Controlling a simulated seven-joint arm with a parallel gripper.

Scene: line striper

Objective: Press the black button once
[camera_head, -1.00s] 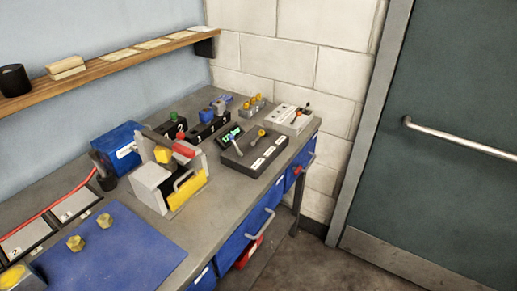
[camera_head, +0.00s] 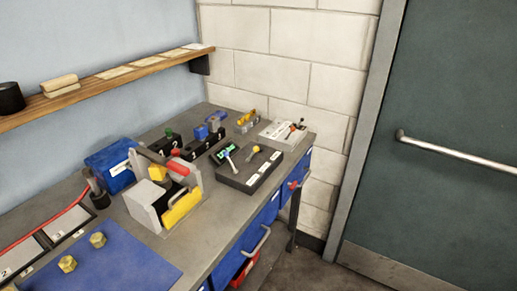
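I cannot make out a black button for certain. Dark control boxes stand on the grey workbench (camera_head: 225,235). One black box (camera_head: 172,146) carries a green knob, and another black box (camera_head: 205,143) carries blue parts. Any button on these is too small to tell. My gripper is not in view.
A grey machine (camera_head: 146,208) with a red-tipped arm and yellow front stands mid-bench. Behind it are a blue box (camera_head: 110,168) and a dark post (camera_head: 96,190). A blue mat (camera_head: 120,262) holds two yellow nuts. A wooden shelf (camera_head: 120,83) runs above; a door (camera_head: 450,90) stands right.

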